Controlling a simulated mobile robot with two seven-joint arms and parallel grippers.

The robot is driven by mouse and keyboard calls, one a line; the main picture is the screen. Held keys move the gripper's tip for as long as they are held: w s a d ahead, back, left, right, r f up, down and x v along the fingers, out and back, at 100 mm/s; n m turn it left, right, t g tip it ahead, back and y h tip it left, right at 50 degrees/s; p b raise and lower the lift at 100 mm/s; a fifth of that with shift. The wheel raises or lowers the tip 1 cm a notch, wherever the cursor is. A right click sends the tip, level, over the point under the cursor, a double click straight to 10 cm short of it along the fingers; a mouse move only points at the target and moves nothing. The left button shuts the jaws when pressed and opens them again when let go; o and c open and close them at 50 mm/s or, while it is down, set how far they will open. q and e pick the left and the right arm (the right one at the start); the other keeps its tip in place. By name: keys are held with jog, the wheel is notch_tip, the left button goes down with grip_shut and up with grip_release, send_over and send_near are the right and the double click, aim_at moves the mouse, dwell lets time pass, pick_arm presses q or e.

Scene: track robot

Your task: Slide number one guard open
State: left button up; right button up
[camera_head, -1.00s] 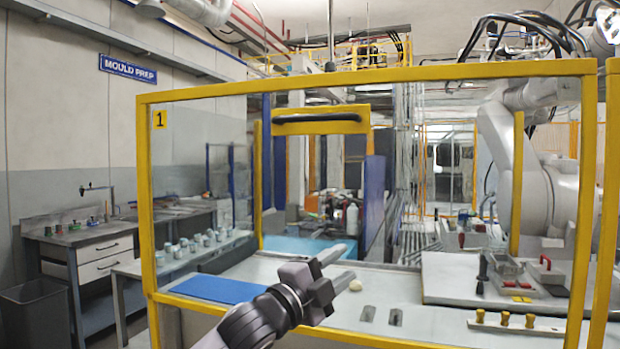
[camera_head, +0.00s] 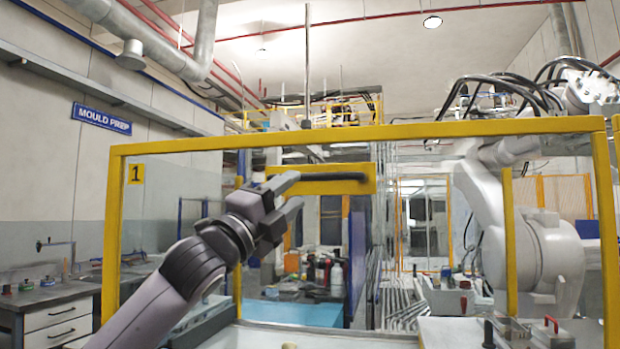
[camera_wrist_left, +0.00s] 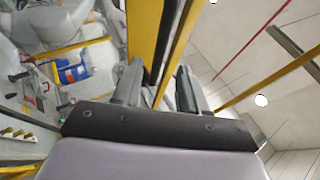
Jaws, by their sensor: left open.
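The number one guard is a clear panel in a yellow frame (camera_head: 112,215), with a "1" label (camera_head: 136,173) at its upper left. A black bar handle (camera_head: 345,177) sits on a yellow plate (camera_head: 320,187) at the guard's upper middle. My left gripper (camera_head: 299,189) is open, raised to the handle's height at its left part, and covers some of the plate. In the left wrist view, the open fingers (camera_wrist_left: 160,66) have a yellow bar passing between or just beyond them. I cannot tell whether they touch the handle. My right gripper is not in view.
A white robot arm (camera_head: 530,240) stands behind the guard at right. A workbench with drawers (camera_head: 57,320) is at left under the "MOULD PREP" sign (camera_head: 101,118). A red-handled tool (camera_head: 552,325) lies on the table behind the panel at lower right.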

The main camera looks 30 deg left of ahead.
aim_at(309, 180)
pick_arm(q)
jog(key=p+x, duration=0.2)
jog(key=x, duration=0.3)
jog(key=shift+w+d+r, duration=0.1)
jog(key=shift+w+r, duration=0.05)
jog(key=shift+r, duration=0.05)
jog(key=shift+w+d+r+p, duration=0.15)
jog(key=shift+w+r+p, duration=0.15)
jog(key=shift+w, duration=0.3)
jog(key=shift+f, duration=0.1)
grip_shut()
